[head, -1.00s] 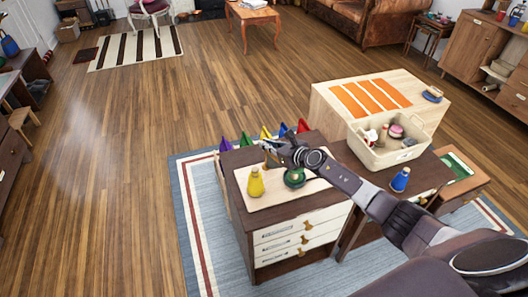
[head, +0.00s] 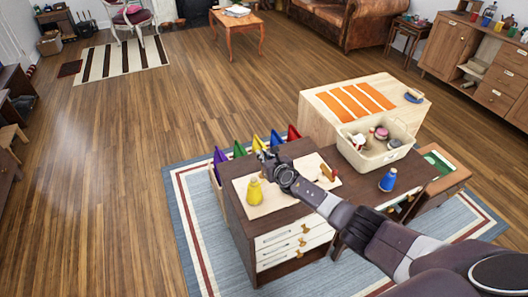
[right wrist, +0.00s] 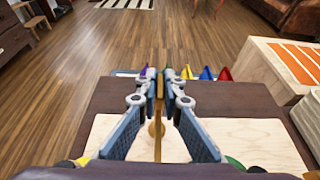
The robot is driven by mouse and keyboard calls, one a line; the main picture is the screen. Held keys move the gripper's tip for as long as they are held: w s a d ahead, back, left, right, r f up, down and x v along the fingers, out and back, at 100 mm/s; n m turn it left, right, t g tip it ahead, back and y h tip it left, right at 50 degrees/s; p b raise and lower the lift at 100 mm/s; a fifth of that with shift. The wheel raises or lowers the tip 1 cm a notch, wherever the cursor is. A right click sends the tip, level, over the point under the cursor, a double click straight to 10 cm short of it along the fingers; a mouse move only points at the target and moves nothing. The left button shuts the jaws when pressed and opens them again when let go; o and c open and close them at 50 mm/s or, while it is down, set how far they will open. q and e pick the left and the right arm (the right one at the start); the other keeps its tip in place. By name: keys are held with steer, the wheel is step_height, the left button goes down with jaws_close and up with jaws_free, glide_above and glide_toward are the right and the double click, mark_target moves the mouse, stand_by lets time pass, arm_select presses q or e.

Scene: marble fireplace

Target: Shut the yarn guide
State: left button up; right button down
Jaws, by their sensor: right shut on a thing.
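My right gripper (head: 263,156) is over the far part of the dark cabinet top, beyond the pale board (head: 251,207). In the right wrist view, its fingers (right wrist: 160,84) are shut on a thin upright wooden piece, probably the yarn guide; only a narrow strip shows between the fingertips. A round wooden knob (right wrist: 156,128) and a thin stem show below the fingers, over the board. I cannot tell how far the guide is closed. My left gripper is not in view.
A yellow bottle (head: 255,192) and a red-and-wood item (head: 328,173) stand on the board. Coloured pennant-like pieces (head: 257,144) line the cabinet's far edge. A cream bin (head: 370,155) and blue bottle (head: 388,180) stand right. Floor at left is clear.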

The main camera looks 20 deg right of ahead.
steer(key=shift+w+r, duration=0.1)
steer(key=shift+r, duration=0.05)
steer(key=c, duration=2.1)
jaws_free()
